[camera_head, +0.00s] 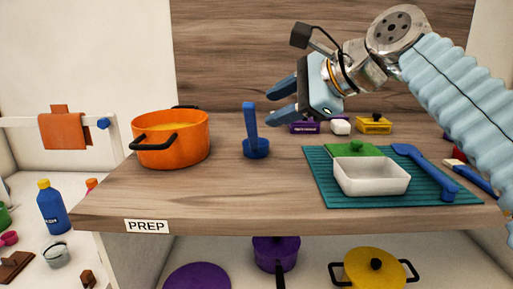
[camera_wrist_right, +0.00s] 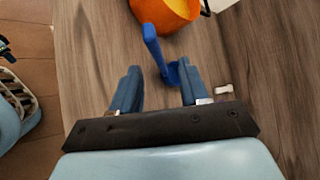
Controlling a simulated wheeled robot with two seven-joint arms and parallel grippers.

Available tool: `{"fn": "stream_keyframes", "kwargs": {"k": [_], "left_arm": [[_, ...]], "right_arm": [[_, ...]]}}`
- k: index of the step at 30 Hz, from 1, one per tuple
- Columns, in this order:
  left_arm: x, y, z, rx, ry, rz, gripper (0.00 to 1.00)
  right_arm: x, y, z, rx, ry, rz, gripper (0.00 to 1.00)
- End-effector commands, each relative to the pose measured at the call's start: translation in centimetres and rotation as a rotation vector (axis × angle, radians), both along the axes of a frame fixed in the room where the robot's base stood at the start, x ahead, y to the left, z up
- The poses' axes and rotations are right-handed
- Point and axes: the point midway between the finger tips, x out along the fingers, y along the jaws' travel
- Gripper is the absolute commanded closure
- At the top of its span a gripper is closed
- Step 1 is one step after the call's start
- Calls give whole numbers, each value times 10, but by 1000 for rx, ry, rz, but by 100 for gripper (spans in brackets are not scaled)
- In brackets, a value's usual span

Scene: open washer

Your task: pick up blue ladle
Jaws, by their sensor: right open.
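The blue ladle (camera_head: 251,130) stands upright on the wooden table, its round bowl down and its handle pointing up, to the right of the orange pot. It also shows in the right wrist view (camera_wrist_right: 157,53), ahead of and partly between my fingers, with part of its bowl hidden by the right-hand finger. My right gripper (camera_head: 281,101) is open and empty, above the table just right of the ladle's handle in the head view; its fingers show in the wrist view (camera_wrist_right: 160,84). I see no contact with the ladle. My left gripper is not in view.
The orange pot (camera_head: 182,145) stands left of the ladle. A teal mat (camera_head: 327,188) at right bears a white dish (camera_head: 371,181), a green item (camera_head: 352,148) and a blue spatula (camera_head: 422,168). Small boxes stand behind. The table front between pot and mat is clear.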

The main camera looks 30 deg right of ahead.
Motion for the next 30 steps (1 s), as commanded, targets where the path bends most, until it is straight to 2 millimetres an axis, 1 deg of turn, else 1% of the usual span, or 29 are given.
{"fn": "stream_keyframes", "kwargs": {"k": [1,3,8,11,15,18,21,26,29,30], "left_arm": [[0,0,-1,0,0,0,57],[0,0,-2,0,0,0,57],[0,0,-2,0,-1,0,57],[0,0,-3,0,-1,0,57],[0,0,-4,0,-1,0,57],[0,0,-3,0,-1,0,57],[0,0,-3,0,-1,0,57],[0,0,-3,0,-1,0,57],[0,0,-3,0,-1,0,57],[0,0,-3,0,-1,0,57]], "right_arm": [[8,3,-7,1,4,1,55],[17,6,-12,-1,3,1,55],[29,10,-18,-1,0,0,55],[37,14,-26,-1,3,1,55],[54,22,-40,-1,4,1,55],[64,26,-44,0,2,1,55],[68,27,-47,-1,0,-1,55],[68,27,-47,-1,0,-1,55],[68,27,-47,-1,0,0,68],[68,27,-47,-1,0,0,74]]}}
